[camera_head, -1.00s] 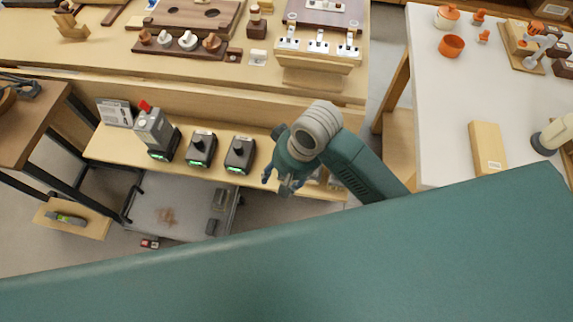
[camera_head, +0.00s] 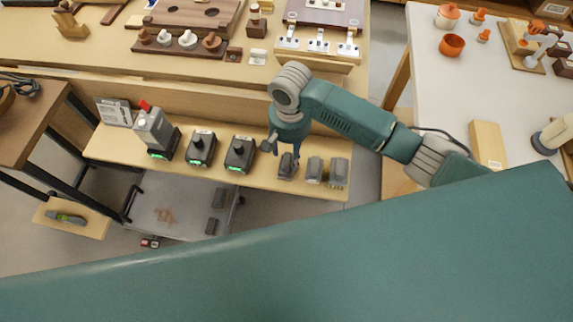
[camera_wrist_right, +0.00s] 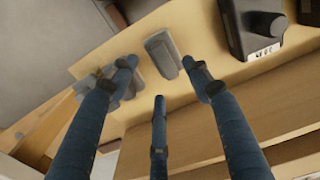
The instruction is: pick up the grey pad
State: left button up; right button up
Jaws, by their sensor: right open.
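A grey pad-like block (camera_head: 287,168) stands on the low wooden shelf, the leftmost of a short row of grey pieces. It also shows in the right wrist view (camera_wrist_right: 164,57), between and beyond the fingertips. My right gripper (camera_head: 283,150) is open and empty, with its blue fingers pointing down close over this block. In the right wrist view my gripper (camera_wrist_right: 160,70) has its three fingers spread apart. Whether any finger touches the block I cannot tell. My left gripper is not in view.
Two more grey pieces (camera_head: 314,170) (camera_head: 338,172) stand just right of the block. Black chargers (camera_head: 240,154) with green lights stand to its left. The bench edge (camera_head: 220,98) runs behind and above the shelf. A grey cart (camera_head: 170,208) lies below left.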

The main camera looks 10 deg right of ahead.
aim_at(289, 160)
notch_tip(289, 160, down, 5)
jog(key=shift+w, duration=0.1)
grip_shut()
jog(key=shift+r, duration=0.1)
dwell(0.3)
notch_tip(289, 160, up, 20)
jog(key=p, duration=0.1)
dwell(0.4)
